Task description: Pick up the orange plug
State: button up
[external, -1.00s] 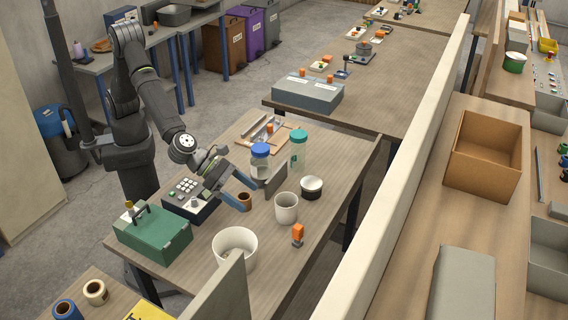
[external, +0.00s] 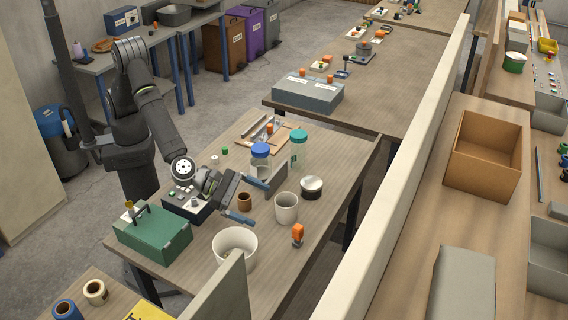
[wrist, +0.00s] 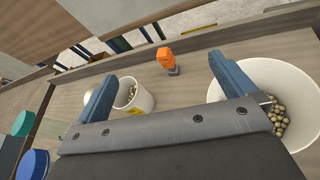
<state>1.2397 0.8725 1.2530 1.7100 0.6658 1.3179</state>
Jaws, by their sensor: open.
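The orange plug (external: 297,232) stands upright on the workbench (external: 300,262) near its right edge, on a small dark lower part. In the wrist view the orange plug (wrist: 165,56) shows ahead, between the two blue fingers and beyond their tips. My gripper (external: 250,200) is open and empty, left of the plug and apart from it. In the wrist view my gripper (wrist: 165,72) has its fingers spread wide.
A white mug (external: 286,207) stands between my gripper and the plug's far side. A white bowl (external: 234,247) with beige pieces inside is nearer the front.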

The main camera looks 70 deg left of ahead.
jog(key=shift+c, duration=0.2)
dwell(0.3)
jog(key=c, duration=1.1)
jog(key=shift+o, duration=0.2)
